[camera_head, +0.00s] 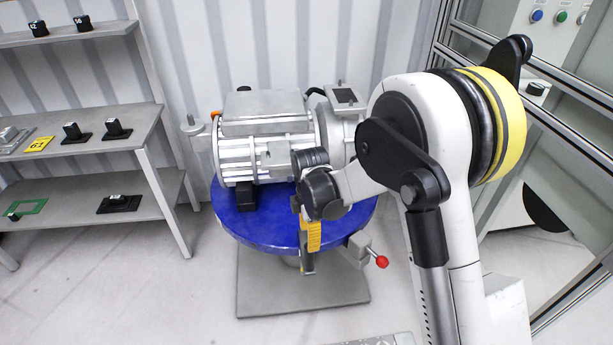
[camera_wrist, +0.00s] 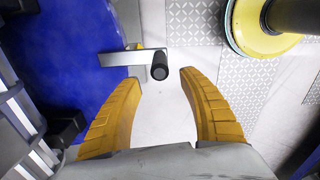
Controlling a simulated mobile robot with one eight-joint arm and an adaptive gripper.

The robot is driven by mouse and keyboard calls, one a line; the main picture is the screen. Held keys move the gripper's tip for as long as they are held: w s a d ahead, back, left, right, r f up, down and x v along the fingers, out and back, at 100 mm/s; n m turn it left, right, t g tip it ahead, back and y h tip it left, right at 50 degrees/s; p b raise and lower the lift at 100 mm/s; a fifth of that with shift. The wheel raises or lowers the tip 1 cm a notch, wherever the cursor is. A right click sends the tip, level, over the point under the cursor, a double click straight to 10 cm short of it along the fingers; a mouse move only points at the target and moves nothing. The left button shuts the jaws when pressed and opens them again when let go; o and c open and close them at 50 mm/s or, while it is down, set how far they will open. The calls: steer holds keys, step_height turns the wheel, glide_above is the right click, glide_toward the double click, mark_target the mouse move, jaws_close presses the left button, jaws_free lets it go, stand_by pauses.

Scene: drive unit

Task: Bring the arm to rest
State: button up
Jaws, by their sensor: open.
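My gripper (camera_wrist: 160,95) shows in the wrist view with its two yellow ribbed fingers spread apart and nothing between them. In the head view my gripper (camera_head: 311,240) is partly hidden behind my wrist, at the front edge of the blue round table (camera_head: 257,231). My white arm is bent, with its elbow high on the right. A lever with a dark knob (camera_wrist: 159,67) lies beyond the fingertips in the wrist view. The grey motor drive unit (camera_head: 250,145) sits on the blue table, behind and left of my gripper.
A bracket with a red-knobbed lever (camera_head: 381,261) sticks out at the table's front right. Shelves (camera_head: 80,140) with small black blocks stand at the left. A framed glass partition (camera_head: 540,130) stands at the right. The floor at the front left (camera_head: 150,290) is clear.

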steer(key=s+d+r+m+t, duration=0.2)
steer(key=s+d+r+m, duration=0.25)
steer(key=r, duration=0.45)
steer(key=s+d+r+m+t, duration=0.1)
steer(key=s+d+r+m, duration=0.2)
steer(key=d+r+m, duration=0.45)
steer(key=s+d+r+m+t, duration=0.2)
steer(key=s+m, duration=0.2)
steer(key=s, duration=0.2)
steer(key=s+d+r+m+t, duration=0.2)
steer(key=s+r+m, duration=0.1)
steer(key=s, duration=0.3)
steer(key=shift+s+d+r+m, duration=0.3)
steer(key=shift+s+d+m, duration=0.1)
steer(key=shift+m, duration=0.5)
